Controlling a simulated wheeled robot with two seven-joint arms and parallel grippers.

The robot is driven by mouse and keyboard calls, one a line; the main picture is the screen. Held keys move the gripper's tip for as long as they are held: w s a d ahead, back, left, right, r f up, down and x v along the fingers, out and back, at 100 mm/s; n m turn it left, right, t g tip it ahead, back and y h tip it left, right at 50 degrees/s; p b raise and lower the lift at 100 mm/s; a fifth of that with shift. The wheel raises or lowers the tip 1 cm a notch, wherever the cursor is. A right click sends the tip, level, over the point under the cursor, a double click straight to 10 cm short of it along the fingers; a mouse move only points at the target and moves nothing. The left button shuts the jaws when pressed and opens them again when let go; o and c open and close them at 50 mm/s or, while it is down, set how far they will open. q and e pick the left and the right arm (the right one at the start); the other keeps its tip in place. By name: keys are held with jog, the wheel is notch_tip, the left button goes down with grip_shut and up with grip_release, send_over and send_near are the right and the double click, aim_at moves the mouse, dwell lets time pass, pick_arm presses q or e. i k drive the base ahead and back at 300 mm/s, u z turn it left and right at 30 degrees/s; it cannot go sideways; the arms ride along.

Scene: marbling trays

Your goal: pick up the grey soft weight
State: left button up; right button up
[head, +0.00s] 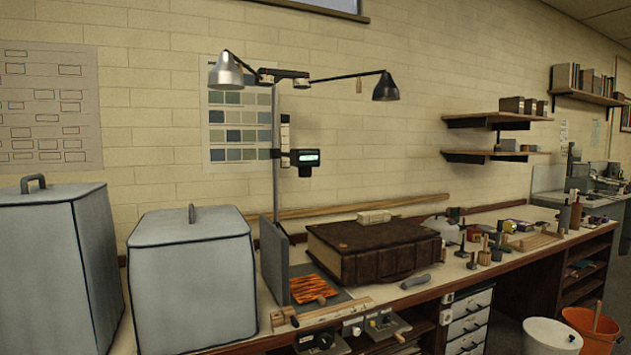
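A small grey, rounded, elongated thing (415,282) lies on the bench in front of the big book's right front corner. It looks like the grey soft weight, though it is small in this view and I cannot be certain. The thick dark brown book (375,262) lies flat behind it, apart or nearly so; I cannot tell if they touch. Neither of my grippers shows in the head view.
Two large grey covered boxes (190,280) fill the left. A lamp stand (276,150) rises beside an upright grey plate (273,260). A marbled orange sheet (315,287) lies left of the book. Small tools crowd the bench to the right. Buckets (590,325) stand on the floor.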

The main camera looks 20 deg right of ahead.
aim_at(414, 281)
jog(key=z, duration=1.2)
jog(key=i, duration=1.25)
jog(key=z, duration=0.75)
jog(key=i, duration=0.5)
jog(key=z, duration=0.55)
